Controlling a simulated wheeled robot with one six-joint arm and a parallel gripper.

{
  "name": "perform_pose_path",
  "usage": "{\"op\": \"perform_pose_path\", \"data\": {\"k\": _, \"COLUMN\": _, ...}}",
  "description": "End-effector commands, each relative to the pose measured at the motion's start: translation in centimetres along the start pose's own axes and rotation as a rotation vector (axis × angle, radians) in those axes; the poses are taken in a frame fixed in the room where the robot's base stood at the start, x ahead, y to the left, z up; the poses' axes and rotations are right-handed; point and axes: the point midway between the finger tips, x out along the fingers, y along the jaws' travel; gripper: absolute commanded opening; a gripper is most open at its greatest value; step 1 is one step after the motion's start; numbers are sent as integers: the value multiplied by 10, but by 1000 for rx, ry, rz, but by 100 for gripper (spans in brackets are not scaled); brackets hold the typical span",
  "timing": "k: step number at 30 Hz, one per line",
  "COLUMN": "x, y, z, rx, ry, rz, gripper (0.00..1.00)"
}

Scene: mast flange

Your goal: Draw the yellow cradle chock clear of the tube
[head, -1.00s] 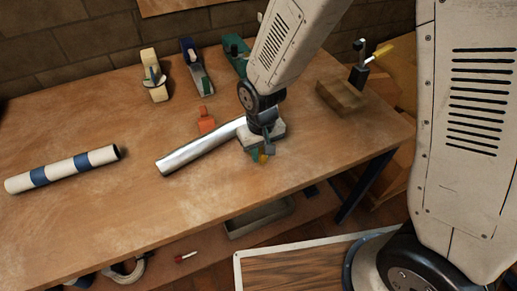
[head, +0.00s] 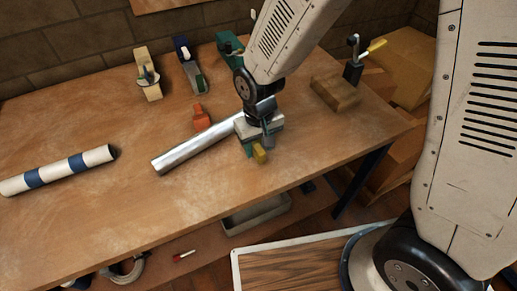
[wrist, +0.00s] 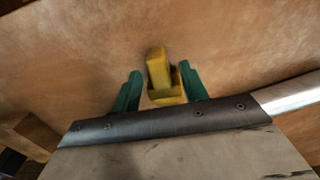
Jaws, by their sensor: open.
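The silver tube (head: 195,148) lies on the wooden bench, its right end hidden behind my gripper in the head view. It also shows at the right edge of the wrist view (wrist: 292,93). The yellow cradle chock (wrist: 160,75) is between the two green fingers of my gripper (wrist: 160,88), with gaps seen on both sides. In the head view the chock (head: 260,154) shows just below my gripper (head: 252,150), on the near side of the tube. The fingers are open. Whether the chock touches the tube is hidden.
An orange chock (head: 201,117) stands on the tube's far side. A striped blue and white tube (head: 60,170) lies at left. Hand tools (head: 190,65) stand along the back. A wooden block (head: 335,93) is at right. The bench front is clear.

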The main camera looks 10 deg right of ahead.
Motion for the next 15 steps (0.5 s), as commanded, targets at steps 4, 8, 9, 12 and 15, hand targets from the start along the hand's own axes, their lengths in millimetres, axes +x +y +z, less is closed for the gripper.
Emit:
{"op": "perform_pose_path", "data": {"k": 4, "x": -16, "y": 0, "z": -1, "rx": 0, "ry": 3, "rz": -1, "gripper": 44}}
{"op": "perform_pose_path", "data": {"k": 8, "x": -29, "y": 0, "z": -1, "rx": 0, "ry": 3, "rz": -1, "gripper": 44}}
{"op": "perform_pose_path", "data": {"k": 9, "x": -33, "y": 0, "z": 0, "rx": 0, "ry": 3, "rz": -1, "gripper": 44}}
{"op": "perform_pose_path", "data": {"k": 12, "x": -43, "y": 0, "z": 0, "rx": 0, "ry": 2, "rz": 0, "gripper": 44}}
{"op": "perform_pose_path", "data": {"k": 15, "x": -51, "y": 0, "z": 0, "rx": 0, "ry": 2, "rz": 0, "gripper": 44}}
